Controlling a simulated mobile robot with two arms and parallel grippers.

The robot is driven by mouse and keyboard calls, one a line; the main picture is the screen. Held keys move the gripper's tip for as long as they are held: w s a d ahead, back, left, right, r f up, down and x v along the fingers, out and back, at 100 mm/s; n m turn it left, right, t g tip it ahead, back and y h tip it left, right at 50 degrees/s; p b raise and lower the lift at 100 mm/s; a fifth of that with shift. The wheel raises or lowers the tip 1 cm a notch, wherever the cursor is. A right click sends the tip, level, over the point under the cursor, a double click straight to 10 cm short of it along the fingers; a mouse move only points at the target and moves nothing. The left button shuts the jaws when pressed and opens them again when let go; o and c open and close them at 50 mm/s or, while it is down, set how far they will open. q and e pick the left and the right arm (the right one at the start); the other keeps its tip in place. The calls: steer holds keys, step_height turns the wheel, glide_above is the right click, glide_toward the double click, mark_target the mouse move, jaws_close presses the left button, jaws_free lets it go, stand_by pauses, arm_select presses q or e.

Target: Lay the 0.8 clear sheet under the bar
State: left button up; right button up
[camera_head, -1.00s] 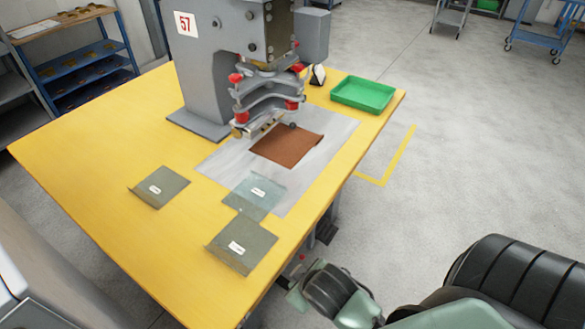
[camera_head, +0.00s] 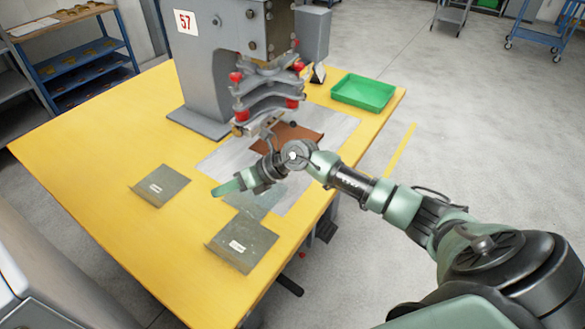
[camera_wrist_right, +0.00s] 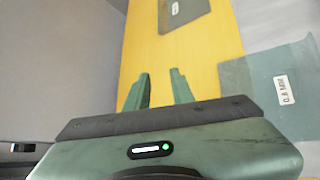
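The clear bluish sheet (camera_head: 256,204) lies on the table in front of the press, partly hidden by my right arm. In the right wrist view the sheet (camera_wrist_right: 252,98) is at the right, with a white label reading 0.8 MM. My right gripper (camera_head: 222,188) is over the table, just left of the sheet. In the wrist view its two fingers (camera_wrist_right: 160,90) are apart, with nothing between them. The press's bar (camera_head: 257,123) is above a grey plate (camera_head: 222,158) carrying a brown pad (camera_head: 304,138). My left gripper is not in view.
Two darker labelled sheets lie on the yellow table, one at the left (camera_head: 160,186) and one nearer the front (camera_head: 242,246). A green tray (camera_head: 363,92) is at the back right. The grey press (camera_head: 205,75) stands at the back. The table's left side is clear.

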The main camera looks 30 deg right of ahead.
steer(key=d+f+n+g+h, duration=0.1)
steer(key=d+f+h, duration=0.1)
steer(key=d, duration=0.4)
steer(key=d+f+g+h, duration=0.1)
steer(key=d+h, duration=0.2)
steer(key=d, duration=0.3)
steer(key=g+h, duration=0.2)
steer(key=h, duration=0.1)
glide_toward(285, 186)
steer(key=f, duration=0.1)
steer(key=b+x, duration=0.6)
steer(key=x, duration=0.1)
steer(key=shift+w+f+b, duration=0.2)
steer(key=shift+f+b, duration=0.05)
steer(key=shift+b, duration=0.05)
jaws_close()
steer(key=shift+r, duration=0.2)
steer(key=shift+r+p, duration=0.4)
